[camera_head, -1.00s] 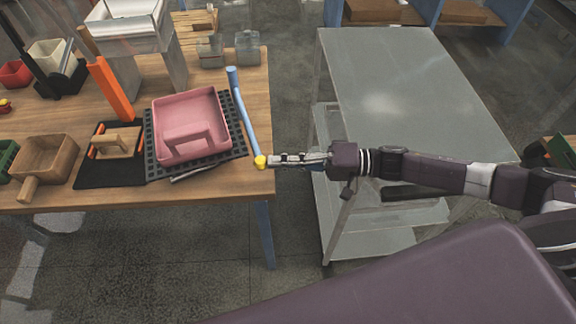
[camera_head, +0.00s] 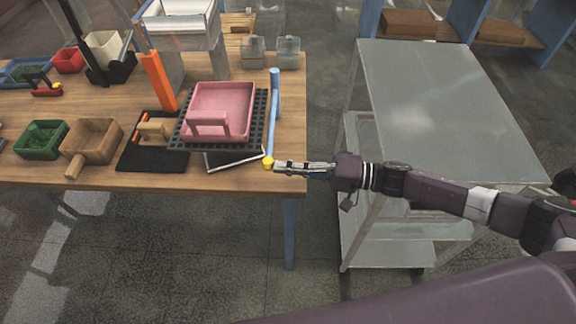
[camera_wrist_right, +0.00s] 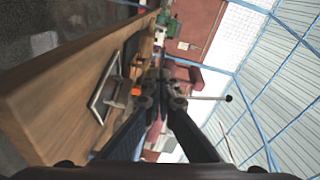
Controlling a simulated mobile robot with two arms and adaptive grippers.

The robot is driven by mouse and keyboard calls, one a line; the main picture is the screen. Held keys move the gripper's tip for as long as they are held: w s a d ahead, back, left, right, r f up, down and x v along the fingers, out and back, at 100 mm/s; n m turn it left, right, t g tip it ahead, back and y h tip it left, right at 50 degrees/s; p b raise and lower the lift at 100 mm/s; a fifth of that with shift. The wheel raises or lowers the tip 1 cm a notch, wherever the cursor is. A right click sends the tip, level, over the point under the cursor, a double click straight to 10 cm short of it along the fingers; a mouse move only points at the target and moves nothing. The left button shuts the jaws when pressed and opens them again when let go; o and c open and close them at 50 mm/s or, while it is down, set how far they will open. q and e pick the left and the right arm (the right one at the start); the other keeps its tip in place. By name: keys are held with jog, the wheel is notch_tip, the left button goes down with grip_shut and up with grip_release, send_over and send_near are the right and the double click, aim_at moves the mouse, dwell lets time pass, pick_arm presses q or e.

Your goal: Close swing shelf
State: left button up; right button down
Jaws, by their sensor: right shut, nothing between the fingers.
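The swing shelf is a black perforated plate (camera_head: 176,136) on the wooden table, carrying a pink tray (camera_head: 238,98) with a raised handle. A blue bar (camera_head: 274,110) with a yellow knob (camera_head: 268,163) runs along the plate's right side. A pale rectangular frame (camera_head: 237,163) shows partly from under the plate's front edge, and the plate hides the rest. My right gripper (camera_head: 278,167) is shut and empty, its tips just right of the knob; I cannot tell whether they touch. Its dark fingers fill the lower middle of the right wrist view (camera_wrist_right: 161,101). My left gripper is out of view.
The table (camera_head: 110,188) also holds a black mat (camera_head: 140,160), a wooden scoop (camera_head: 92,140), a green bin (camera_head: 40,138) and an orange upright (camera_head: 159,80). A grey metal cart (camera_head: 440,110) stands to the right, with my right arm in front of it.

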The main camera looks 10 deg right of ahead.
jog(key=shift+s+a+r, duration=0.15)
jog(key=shift+a, duration=0.2)
